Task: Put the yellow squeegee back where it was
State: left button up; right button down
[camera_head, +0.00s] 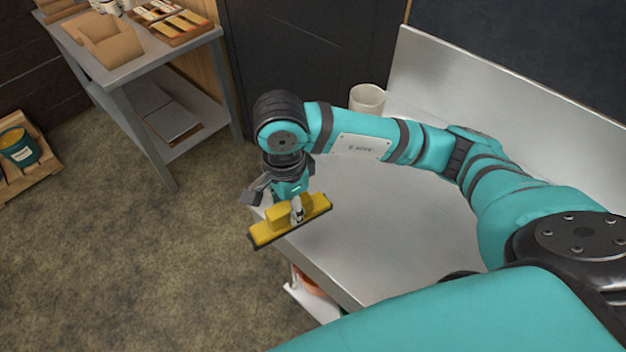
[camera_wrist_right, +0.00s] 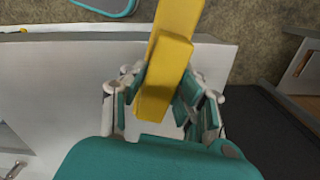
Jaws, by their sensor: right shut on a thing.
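The yellow squeegee (camera_head: 272,230) has a long yellow head with a dark edge along its lower side. My right gripper (camera_head: 297,210) is shut on it and holds it at the left end of the metal counter (camera_head: 345,235). In the right wrist view the yellow squeegee (camera_wrist_right: 165,75) stands between the fingers of my right gripper (camera_wrist_right: 165,100), and part of it runs past the top of the picture. I cannot tell whether it touches the counter edge. My left gripper does not show.
A white cup (camera_head: 367,99) stands at the back of the counter. A grey shelf table (camera_head: 150,65) with cardboard boxes (camera_head: 108,42) stands at the back left. A teal bucket (camera_head: 20,148) sits on a wooden pallet at far left. The floor between is clear.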

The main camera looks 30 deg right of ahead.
jog(key=shift+a+f+m, duration=0.15)
jog(key=shift+m, duration=0.35)
jog(key=shift+w, duration=0.2)
jog(key=w+d+f+p, duration=0.1)
jog(key=w+d+p, duration=0.1)
jog(key=w+d, duration=0.1)
jog(key=w+d+f+p, duration=0.2)
jog(key=w+d+p, duration=0.1)
jog(key=w+d, duration=0.1)
jog(key=w+d+f+p, duration=0.1)
jog(key=w+d+p, duration=0.2)
jog(key=d, duration=0.1)
jog(key=shift+w+d+f, duration=0.15)
jog(key=shift+w+f, duration=0.15)
jog(key=shift+w, duration=0.1)
jog(key=shift+f, duration=0.25)
jog(key=shift+f+b, duration=0.25)
jog(key=shift+b, duration=0.2)
jog(key=c, duration=1)
grip_release()
jog(key=shift+r, duration=0.1)
